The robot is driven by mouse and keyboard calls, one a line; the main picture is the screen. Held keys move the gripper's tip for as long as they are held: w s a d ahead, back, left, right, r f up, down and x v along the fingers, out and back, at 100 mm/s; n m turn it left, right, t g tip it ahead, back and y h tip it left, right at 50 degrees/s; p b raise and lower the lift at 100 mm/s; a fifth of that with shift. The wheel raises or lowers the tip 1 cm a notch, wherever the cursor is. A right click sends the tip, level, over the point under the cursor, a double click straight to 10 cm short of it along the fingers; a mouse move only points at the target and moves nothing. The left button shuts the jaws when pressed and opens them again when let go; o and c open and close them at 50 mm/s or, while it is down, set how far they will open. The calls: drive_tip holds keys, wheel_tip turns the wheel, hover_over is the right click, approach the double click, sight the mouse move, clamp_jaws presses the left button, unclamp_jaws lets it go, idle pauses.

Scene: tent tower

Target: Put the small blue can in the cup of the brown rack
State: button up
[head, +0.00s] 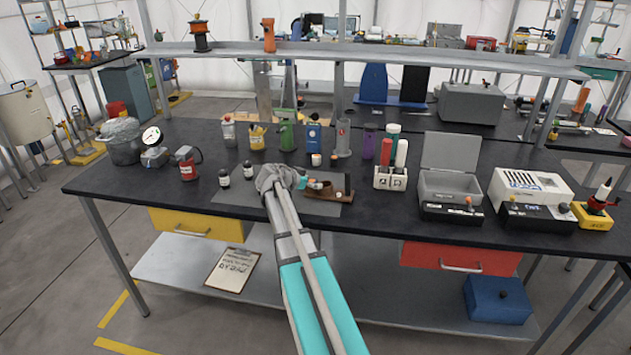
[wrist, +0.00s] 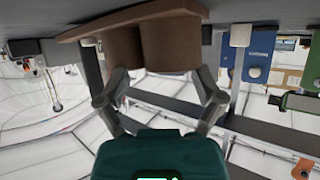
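The brown rack (head: 322,194) stands on the grey mat right of my gripper (head: 302,182) in the head view. In the wrist view, which is upside down, the brown rack (wrist: 75,35) spans the top with two rounded brown parts. My gripper (wrist: 160,88) is open there, its fingers spread to either side of these parts, with nothing visible held. I cannot make out the small blue can for certain. A cyan patch at the wrist in the head view may be part of my gripper. My arm hides the mat's middle, and the cup's inside is hidden.
Small pale cans (head: 316,160) stand behind the rack. A white holder (head: 390,178) with tubes and an open grey case (head: 450,186) are to the right. The front right of the mat is clear.

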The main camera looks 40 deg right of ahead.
drive_tip(key=shift+w+a+r+p, duration=0.1)
drive_tip(key=shift+w+a+p, duration=0.1)
drive_tip(key=shift+w+p, duration=0.25)
drive_tip(key=p+v, duration=0.5)
drive_tip(key=v, duration=0.6)
drive_tip(key=shift+s+a+r+p, duration=0.15)
drive_tip(key=shift+a+r+p, duration=0.1)
drive_tip(key=shift+p, duration=0.15)
drive_tip(key=s+a+f+n+y, duration=0.3)
drive_tip(key=s+a+n+y, duration=0.1)
drive_tip(key=a, duration=0.6)
drive_tip(key=s+a+f+n+y, duration=0.3)
drive_tip(key=s+a+n, duration=0.4)
drive_tip(key=a, duration=0.4)
drive_tip(key=s+a+f+n+y, duration=0.3)
drive_tip(key=s+a+n+y, duration=0.2)
drive_tip(key=a, duration=0.5)
drive_tip(key=shift+s+f+n+g, duration=0.15)
drive_tip(key=shift+f+n+g, duration=0.2)
drive_tip(key=shift+n, duration=0.25)
drive_tip(key=shift+a, duration=0.15)
